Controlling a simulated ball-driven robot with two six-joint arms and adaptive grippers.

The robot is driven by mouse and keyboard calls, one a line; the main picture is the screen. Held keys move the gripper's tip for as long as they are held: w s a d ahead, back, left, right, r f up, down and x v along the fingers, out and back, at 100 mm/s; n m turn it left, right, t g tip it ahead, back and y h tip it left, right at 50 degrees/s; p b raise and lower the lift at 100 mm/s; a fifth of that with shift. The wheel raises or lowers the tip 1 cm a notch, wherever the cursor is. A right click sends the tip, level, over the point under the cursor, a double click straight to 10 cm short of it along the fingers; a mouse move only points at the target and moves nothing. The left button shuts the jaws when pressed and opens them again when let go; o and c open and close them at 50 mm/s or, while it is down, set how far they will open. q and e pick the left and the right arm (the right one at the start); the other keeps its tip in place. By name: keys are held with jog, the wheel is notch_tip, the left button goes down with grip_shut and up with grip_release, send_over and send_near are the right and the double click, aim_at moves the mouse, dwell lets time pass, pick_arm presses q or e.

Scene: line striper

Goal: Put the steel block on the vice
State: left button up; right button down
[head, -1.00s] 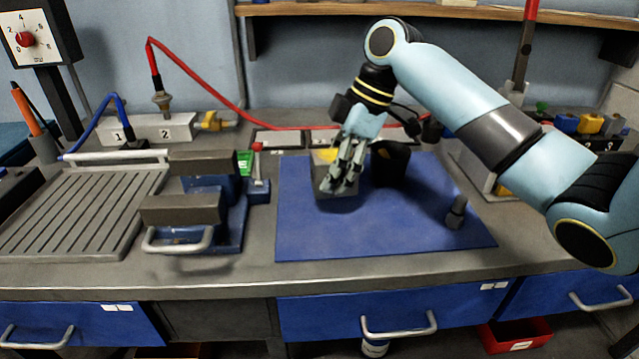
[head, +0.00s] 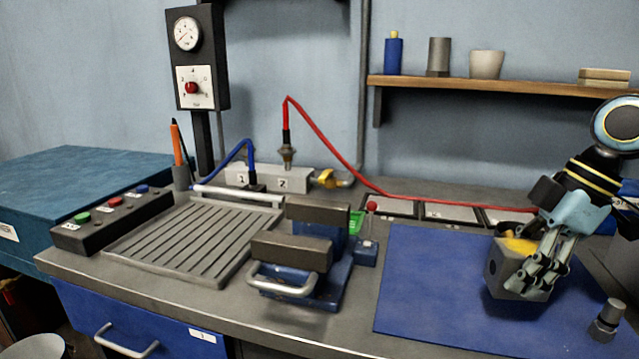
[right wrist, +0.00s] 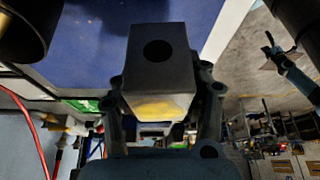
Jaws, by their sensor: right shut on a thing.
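The steel block (head: 499,268) is a dark grey cube with a hole in one face and a yellow top. My right gripper (head: 535,277) is shut on it, over the blue mat (head: 430,285). I cannot tell for sure whether the block touches the mat. In the right wrist view the block (right wrist: 157,60) sits between the two fingers (right wrist: 160,100), its hole and yellow face showing. The vice (head: 292,252) stands left of the mat, with two dark jaws, a blue body and a silver handle. The gap between its jaws looks empty.
A grooved tray (head: 195,243) and a button box (head: 112,222) lie left of the vice. A red-knobbed lever (head: 371,207) stands between vice and mat. A red hose (head: 330,135) arcs behind. A dark bolt-like part (head: 606,322) stands at the mat's right.

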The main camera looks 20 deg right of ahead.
notch_tip(320, 180, down, 3)
jog(key=shift+f+b, duration=0.15)
jog(key=shift+b, duration=0.65)
pick_arm(q)
jog(key=f, duration=0.2)
jog(key=shift+s+f, duration=0.2)
jog(key=shift+f, duration=0.2)
